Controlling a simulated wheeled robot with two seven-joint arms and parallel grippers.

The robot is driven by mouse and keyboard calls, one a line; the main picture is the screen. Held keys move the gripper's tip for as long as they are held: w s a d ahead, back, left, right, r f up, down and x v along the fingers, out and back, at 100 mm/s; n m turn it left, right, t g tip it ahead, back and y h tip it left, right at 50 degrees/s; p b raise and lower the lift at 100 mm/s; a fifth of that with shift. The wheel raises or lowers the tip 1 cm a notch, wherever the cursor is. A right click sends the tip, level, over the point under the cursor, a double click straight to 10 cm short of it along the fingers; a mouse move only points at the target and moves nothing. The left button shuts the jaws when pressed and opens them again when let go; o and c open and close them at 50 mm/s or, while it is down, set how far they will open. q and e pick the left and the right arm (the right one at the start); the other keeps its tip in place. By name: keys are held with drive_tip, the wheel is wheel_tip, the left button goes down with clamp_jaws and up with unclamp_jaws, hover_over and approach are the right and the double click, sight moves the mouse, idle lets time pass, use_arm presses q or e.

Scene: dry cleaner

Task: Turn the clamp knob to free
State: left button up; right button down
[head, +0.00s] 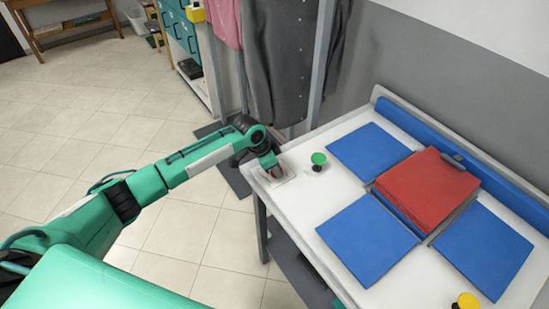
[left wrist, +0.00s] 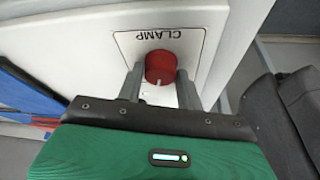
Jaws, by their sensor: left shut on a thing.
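The red clamp knob (left wrist: 160,67) sits on a pale plate (left wrist: 158,42) marked CLAMP in the left wrist view. A white mark shows on the knob's near edge. My left gripper (left wrist: 159,78) has one finger on each side of the knob and is shut on it. In the head view my left gripper (head: 272,170) is at the table's left corner, over the same plate (head: 284,179), and mostly covers the knob. My right gripper is not in view.
Dark garments (head: 280,50) hang behind. Tiled floor at left is clear.

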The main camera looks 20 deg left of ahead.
use_arm(q)
drive_tip(key=n+p, duration=0.2)
drive_tip(key=n+t+y+p, duration=0.1)
drive_tip(key=n+p, duration=0.1)
drive_tip(key=n+y+p, duration=0.1)
drive_tip(key=n+p, duration=0.1)
drive_tip(key=p, duration=0.1)
drive_tip(key=shift+s+d+r, duration=0.15)
drive_tip(key=shift+d+r, duration=0.05)
drive_tip(key=shift+r, duration=0.1)
drive_tip(key=n+y+p, duration=0.1)
drive_tip(key=n+p, duration=0.2)
drive_tip(key=shift+d+f+n+t, duration=0.1)
drive_tip(key=shift+n+t, duration=0.2)
drive_tip(key=shift+t, duration=0.1)
drive_tip(key=shift+f+n+y+p, duration=0.1)
drive_tip(key=shift+n+y+p, duration=0.5)
drive_tip(key=shift+n, duration=0.5)
drive_tip(key=o, duration=1)
drive_tip(key=shift+f, duration=0.1)
drive_tip(key=b+v, duration=0.3)
drive_tip(key=v, duration=1)
drive_tip(key=shift+r, duration=0.45)
